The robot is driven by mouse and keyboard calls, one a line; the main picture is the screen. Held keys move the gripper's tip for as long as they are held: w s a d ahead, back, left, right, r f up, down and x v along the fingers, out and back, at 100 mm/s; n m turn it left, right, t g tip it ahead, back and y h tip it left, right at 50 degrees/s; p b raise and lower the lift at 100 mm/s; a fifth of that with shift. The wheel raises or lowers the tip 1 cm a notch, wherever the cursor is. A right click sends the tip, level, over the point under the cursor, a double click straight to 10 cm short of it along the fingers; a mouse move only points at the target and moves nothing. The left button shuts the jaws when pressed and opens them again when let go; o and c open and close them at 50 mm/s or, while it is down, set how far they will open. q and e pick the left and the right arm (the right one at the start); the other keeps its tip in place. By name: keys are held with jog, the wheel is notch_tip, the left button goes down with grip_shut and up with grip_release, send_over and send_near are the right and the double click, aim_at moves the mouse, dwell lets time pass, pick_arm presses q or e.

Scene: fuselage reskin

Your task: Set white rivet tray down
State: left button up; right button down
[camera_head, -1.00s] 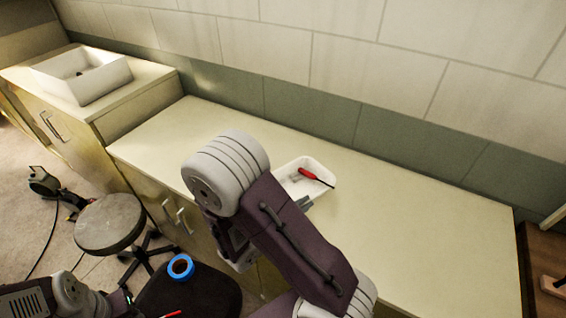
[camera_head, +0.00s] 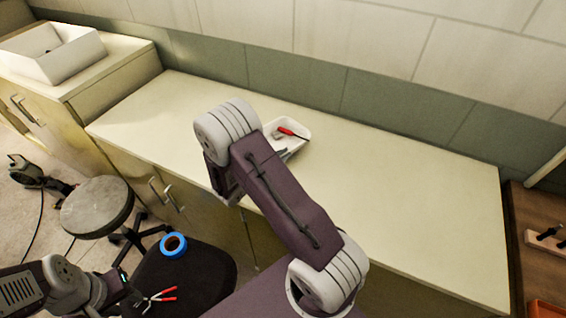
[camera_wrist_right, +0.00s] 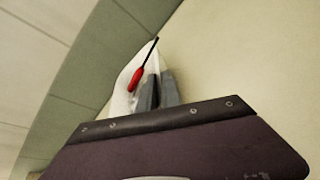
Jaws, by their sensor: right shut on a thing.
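The white rivet tray (camera_head: 299,127) is over the long cream counter, near its middle, and looks level. A red-handled tool (camera_head: 291,132) with a dark shaft lies in it; in the right wrist view the tool (camera_wrist_right: 135,79) crosses the white tray (camera_wrist_right: 121,98). My right gripper (camera_head: 284,153) is shut on the tray's near side; its grey fingers (camera_wrist_right: 157,91) hide part of the tray in the wrist view. I cannot tell whether the tray's underside touches the counter. My left gripper (camera_head: 132,301) is low at the left, away from the tray; its fingers are unclear.
The counter (camera_head: 420,205) is bare around the tray, with a tiled wall behind. A white sink (camera_head: 50,65) stands at the far left. A grey stool (camera_head: 97,207) and a black seat with blue tape (camera_head: 173,246) and red-handled pliers (camera_head: 160,296) stand in front.

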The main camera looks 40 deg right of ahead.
notch_tip(320, 180, down, 4)
jog(key=shift+f, duration=0.1)
jog(key=c, duration=1.5)
grip_release()
jog(key=shift+c, duration=0.2)
jog(key=shift+a, duration=0.1)
